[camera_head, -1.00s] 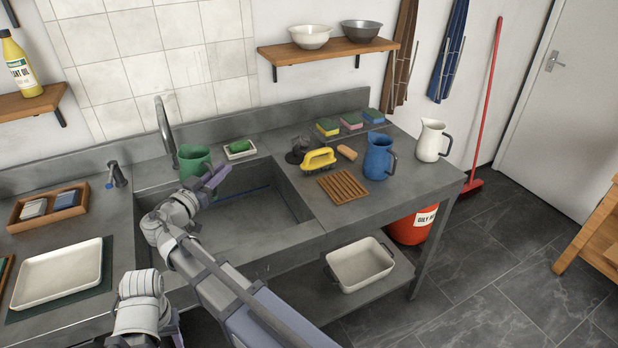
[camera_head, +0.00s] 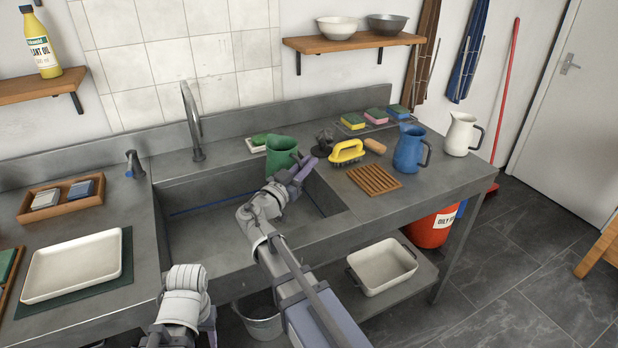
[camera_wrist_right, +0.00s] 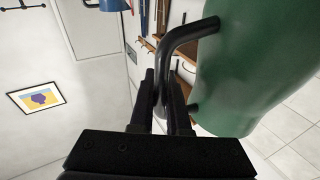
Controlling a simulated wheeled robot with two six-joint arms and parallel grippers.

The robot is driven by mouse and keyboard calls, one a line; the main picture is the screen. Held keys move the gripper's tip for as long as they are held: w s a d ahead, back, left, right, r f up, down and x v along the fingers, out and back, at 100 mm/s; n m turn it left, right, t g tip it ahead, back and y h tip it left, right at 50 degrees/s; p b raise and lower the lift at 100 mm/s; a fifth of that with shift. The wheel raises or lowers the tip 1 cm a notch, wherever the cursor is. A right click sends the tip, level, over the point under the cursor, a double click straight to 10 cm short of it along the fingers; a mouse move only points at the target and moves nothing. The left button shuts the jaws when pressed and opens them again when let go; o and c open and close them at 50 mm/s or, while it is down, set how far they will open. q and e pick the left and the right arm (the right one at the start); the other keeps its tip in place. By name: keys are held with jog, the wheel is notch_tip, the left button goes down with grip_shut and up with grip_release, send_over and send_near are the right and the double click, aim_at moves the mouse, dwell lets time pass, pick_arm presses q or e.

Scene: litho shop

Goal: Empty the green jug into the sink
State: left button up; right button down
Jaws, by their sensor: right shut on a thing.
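The green jug (camera_head: 281,153) is upright, held above the right part of the sink (camera_head: 210,222). My right gripper (camera_head: 303,172) is shut on the jug's dark handle. In the right wrist view the jug (camera_wrist_right: 258,70) fills the right side, and the fingers (camera_wrist_right: 168,100) close around its black handle (camera_wrist_right: 178,48). The jug's contents cannot be seen. My left arm shows at the bottom left of the head view, with its gripper (camera_head: 183,338) partly cut off by the frame edge; its jaws cannot be made out.
A tap (camera_head: 193,120) rises behind the sink. A yellow brush (camera_head: 347,152), a wooden rack (camera_head: 373,179), a blue jug (camera_head: 410,150) and a white jug (camera_head: 461,135) stand right of the basin. A white tray (camera_head: 73,268) lies left. The basin's left part is clear.

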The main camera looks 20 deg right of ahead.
notch_tip(320, 180, up, 6)
jog(key=n+y+p, duration=0.2)
jog(key=n+p, duration=0.4)
jog(key=p, duration=0.4)
jog(key=w+a+n+g+p, duration=0.1)
jog(key=w+n+g+p, duration=0.2)
jog(key=w+n, duration=0.3)
jog(key=w+a+n+g+y+p, duration=0.1)
jog(key=w+a+n+g+p, duration=0.1)
jog(key=w+n, duration=0.4)
jog(key=shift+w+a+r+n+g+p, duration=0.35)
jog(key=shift+w+g+p, duration=0.25)
jog(key=shift+w+p, duration=0.8)
jog(key=shift+w+d, duration=0.1)
jog(key=shift+w, duration=0.15)
dwell(1.0)
